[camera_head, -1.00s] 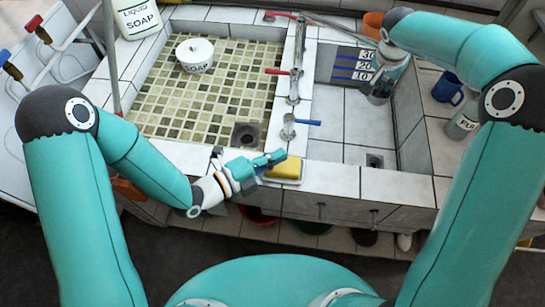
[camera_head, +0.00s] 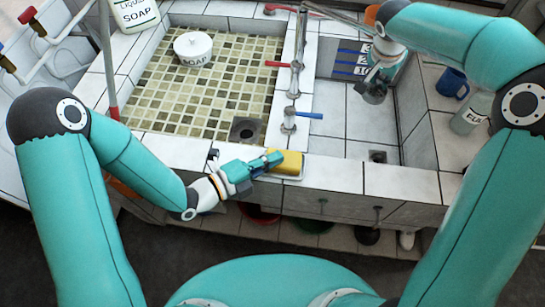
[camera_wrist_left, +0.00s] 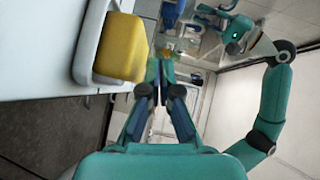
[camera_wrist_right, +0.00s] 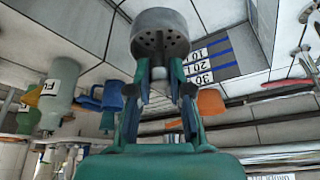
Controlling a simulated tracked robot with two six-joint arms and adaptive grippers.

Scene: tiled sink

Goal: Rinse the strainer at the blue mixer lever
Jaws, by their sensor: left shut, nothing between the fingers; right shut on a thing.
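The strainer (camera_head: 375,96), a small grey metal cup with a perforated face, is in my right gripper (camera_head: 372,80), which is shut on it above the narrow right basin. The right wrist view shows its perforated face (camera_wrist_right: 160,44) at the fingertips. The blue mixer lever (camera_head: 310,115) points right from the front tap on the divider, left of and nearer than the strainer, with a clear gap. My left gripper (camera_head: 272,159) is shut and empty, close beside the yellow sponge (camera_head: 287,162) on the front ledge; the left wrist view shows its closed fingers (camera_wrist_left: 160,72).
A red lever (camera_head: 278,64) points left from the divider. The wide left basin holds a white soap pot (camera_head: 193,51). A level scale (camera_head: 352,58) marks the right basin's back wall. A blue mug (camera_head: 451,84) and a bottle (camera_head: 471,113) stand on the right ledge.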

